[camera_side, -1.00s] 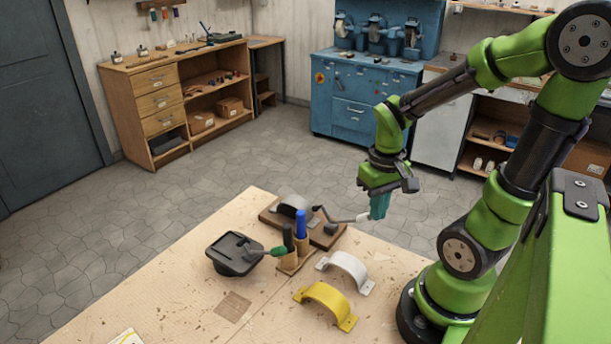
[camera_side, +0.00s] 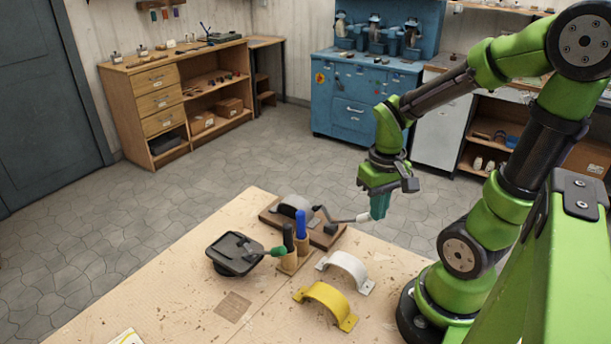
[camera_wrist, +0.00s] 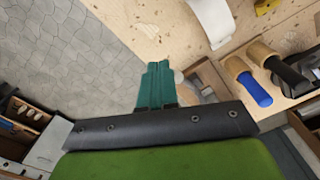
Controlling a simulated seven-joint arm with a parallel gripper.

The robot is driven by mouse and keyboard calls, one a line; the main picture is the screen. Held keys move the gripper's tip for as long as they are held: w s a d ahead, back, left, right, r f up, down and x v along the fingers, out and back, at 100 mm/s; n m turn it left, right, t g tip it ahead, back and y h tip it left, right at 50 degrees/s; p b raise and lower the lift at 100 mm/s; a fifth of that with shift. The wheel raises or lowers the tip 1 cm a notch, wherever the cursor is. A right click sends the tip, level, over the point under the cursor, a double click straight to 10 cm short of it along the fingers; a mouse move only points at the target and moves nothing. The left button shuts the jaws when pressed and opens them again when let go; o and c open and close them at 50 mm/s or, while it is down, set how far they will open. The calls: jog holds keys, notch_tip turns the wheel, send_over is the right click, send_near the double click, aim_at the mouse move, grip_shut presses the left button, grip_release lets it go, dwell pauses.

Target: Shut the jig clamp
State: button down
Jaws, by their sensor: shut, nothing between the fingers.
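The jig clamp stands on a brown wooden base (camera_side: 324,236) at the far edge of the table, beside a grey curved form (camera_side: 293,205). Its thin dark lever (camera_side: 337,218) sticks out to the right, low and nearly level, ending in a white grip (camera_side: 363,218). My gripper (camera_side: 379,208) has its teal fingers shut and empty, pointing down at the tip of the white grip. I cannot tell whether they touch. In the wrist view my gripper (camera_wrist: 157,84) is closed, and its fingers and mount partly hide the grip and base.
A wooden holder (camera_side: 291,263) with blue and black handled tools stands in front of the clamp. A black tray (camera_side: 226,263) with a green-handled tool is to its left. White (camera_side: 345,268) and yellow (camera_side: 325,302) arched straps lie nearer. The table's near left is mostly clear.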

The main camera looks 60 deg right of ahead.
jog(key=shift+w, duration=0.15)
dwell(0.5)
jog(key=shift+w+r, duration=0.2)
jog(key=shift+w, duration=0.35)
jog(key=shift+w+r, duration=0.15)
jog(key=shift+w, duration=0.35)
jog(key=shift+w, duration=0.1)
jog(key=shift+w+r, duration=0.2)
jog(key=shift+w, duration=0.35)
jog(key=shift+w+r, duration=0.15)
jog(key=shift+w, duration=0.4)
jog(key=shift+w, duration=0.1)
jog(key=shift+w+r, duration=0.2)
jog(key=shift+w, duration=0.35)
jog(key=shift+w+r, duration=0.15)
jog(key=shift+w, duration=0.4)
jog(key=shift+w+r, duration=0.2)
jog(key=shift+w, duration=0.4)
jog(key=shift+w+r, duration=0.15)
jog(key=shift+w, duration=0.45)
jog(key=shift+w, duration=0.15)
